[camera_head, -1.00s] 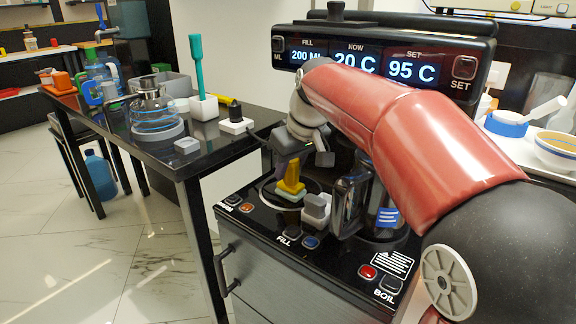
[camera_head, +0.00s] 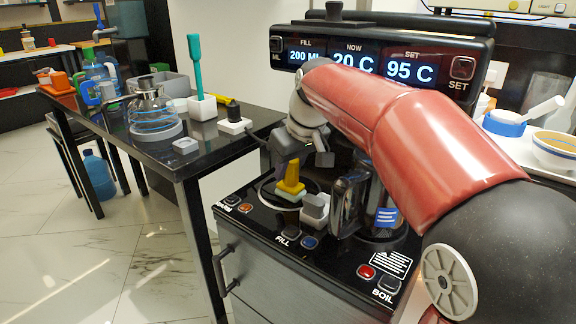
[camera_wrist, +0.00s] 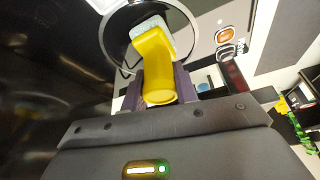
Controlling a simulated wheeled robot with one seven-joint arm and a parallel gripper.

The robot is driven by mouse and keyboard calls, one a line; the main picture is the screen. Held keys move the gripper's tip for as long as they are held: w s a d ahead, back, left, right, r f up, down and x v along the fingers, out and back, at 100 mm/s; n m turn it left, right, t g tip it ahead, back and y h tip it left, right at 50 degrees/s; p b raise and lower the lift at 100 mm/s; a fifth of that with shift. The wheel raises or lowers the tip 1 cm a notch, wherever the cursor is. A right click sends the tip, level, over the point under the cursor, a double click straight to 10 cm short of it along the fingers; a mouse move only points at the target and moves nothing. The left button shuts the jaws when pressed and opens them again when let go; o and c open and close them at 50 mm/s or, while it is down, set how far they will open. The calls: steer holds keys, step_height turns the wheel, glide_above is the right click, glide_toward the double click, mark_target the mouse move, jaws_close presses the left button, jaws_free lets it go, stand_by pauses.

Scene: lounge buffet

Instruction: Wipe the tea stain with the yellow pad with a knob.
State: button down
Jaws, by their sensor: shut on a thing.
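The yellow pad with a knob (camera_head: 291,182) is over a ringed area of the black machine top, left of the kettle. My gripper (camera_head: 293,163) is above it, pointing down. In the wrist view the yellow pad (camera_wrist: 153,52) has a pale grey wiping layer at its far end, and my gripper (camera_wrist: 160,84) is shut on its knob. I cannot tell whether the pad touches the surface. I cannot make out the tea stain in either view.
A dark kettle (camera_head: 349,205) is close by on the right. Buttons line the machine's front edge, including a red one (camera_head: 366,272). A side table at left holds a glass carafe (camera_head: 152,108).

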steer(key=shift+s+d+f, duration=0.1)
steer(key=shift+s+d, duration=0.15)
steer(key=shift+d, duration=0.1)
step_height(320, 180, up, 4)
steer(key=p, duration=0.3)
steer(key=shift+f, duration=0.2)
steer(key=shift+r+p, duration=0.55)
steer(key=shift+r, duration=0.85)
